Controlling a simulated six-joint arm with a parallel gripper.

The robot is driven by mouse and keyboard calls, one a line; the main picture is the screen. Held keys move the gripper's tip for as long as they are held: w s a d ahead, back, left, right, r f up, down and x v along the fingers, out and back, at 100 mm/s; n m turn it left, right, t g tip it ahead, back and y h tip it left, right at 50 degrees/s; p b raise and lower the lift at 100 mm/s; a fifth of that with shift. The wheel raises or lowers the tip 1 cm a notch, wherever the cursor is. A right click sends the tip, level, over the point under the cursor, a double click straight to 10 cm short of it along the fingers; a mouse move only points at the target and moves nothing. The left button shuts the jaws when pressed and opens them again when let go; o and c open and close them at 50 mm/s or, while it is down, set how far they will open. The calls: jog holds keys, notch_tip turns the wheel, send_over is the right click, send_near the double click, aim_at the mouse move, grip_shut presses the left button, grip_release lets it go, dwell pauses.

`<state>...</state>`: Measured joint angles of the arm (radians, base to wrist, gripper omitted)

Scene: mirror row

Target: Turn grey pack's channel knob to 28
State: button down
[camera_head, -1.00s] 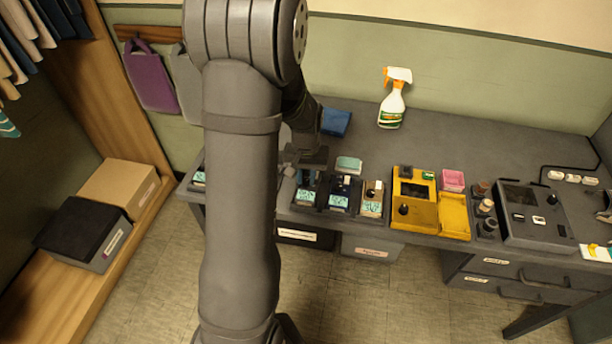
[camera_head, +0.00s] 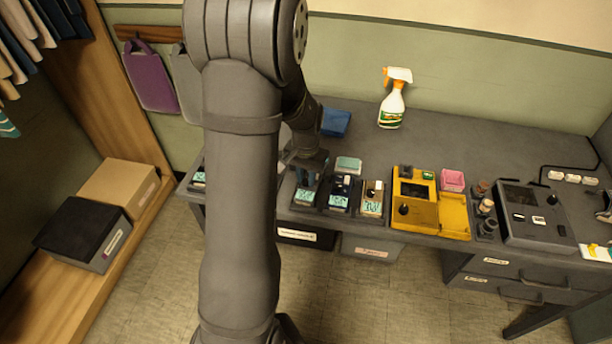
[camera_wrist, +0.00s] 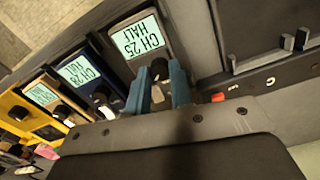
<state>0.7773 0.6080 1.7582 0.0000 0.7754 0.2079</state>
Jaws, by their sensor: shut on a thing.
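The grey pack (camera_wrist: 171,36) is at the top centre of the wrist view, and its lit screen appears to read CH 25. Its dark channel knob (camera_wrist: 160,68) sits below the screen, between my gripper's blue fingers. My gripper (camera_wrist: 161,88) is shut on this knob; the fingers hide part of it. In the head view my gripper (camera_head: 308,179) is over the grey pack (camera_head: 304,198), at the left of a row of packs.
To the right in the head view are a navy pack (camera_head: 338,204), a tan pack (camera_head: 372,207) and a yellow unit (camera_head: 416,215). The navy pack's screen appears to read CH 28 in the wrist view. A spray bottle (camera_head: 391,106) stands behind on the desk.

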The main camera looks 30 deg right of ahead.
aim_at(306, 181)
jog(key=shift+m, duration=2.3)
jog(key=c, duration=1.3)
grip_release()
jog(key=shift+o, duration=0.2)
notch_tip(306, 181, up, 18)
jog(key=shift+f, duration=0.25)
jog(key=shift+f, duration=0.1)
notch_tip(306, 181, down, 17)
jog(key=shift+f, duration=0.15)
